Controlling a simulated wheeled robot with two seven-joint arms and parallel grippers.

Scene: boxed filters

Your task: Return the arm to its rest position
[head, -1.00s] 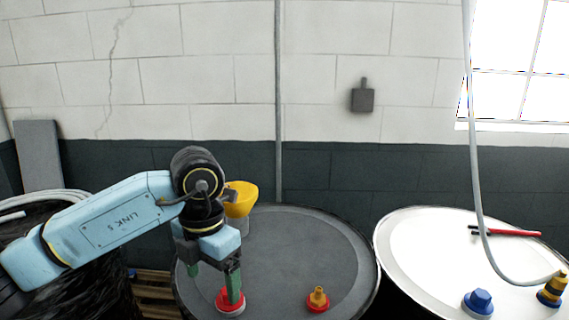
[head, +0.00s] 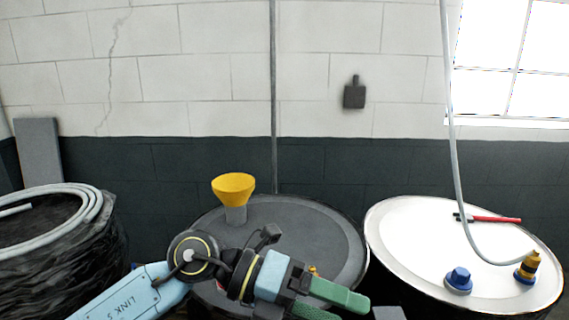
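My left arm (head: 125,297) comes in from the lower left, low in front of the dark drum (head: 325,232). My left gripper (head: 345,309) is turned sideways, its green fingers pointing right. The fingers are apart with nothing seen between them, though the lower one is partly cut by the frame's bottom edge. The arm and gripper cover the front of the dark drum's lid. Only the orange top of a fitting (head: 312,269) shows behind the gripper; the red cap on that lid is hidden. My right gripper is not in view.
A yellow funnel (head: 233,188) stands at the dark drum's back left. The white drum (head: 400,235) at right bears a blue cap (head: 458,279), a red-handled tool (head: 490,218) and a hose end (head: 528,265). A black-wrapped drum (head: 60,250) with coiled hose stands left.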

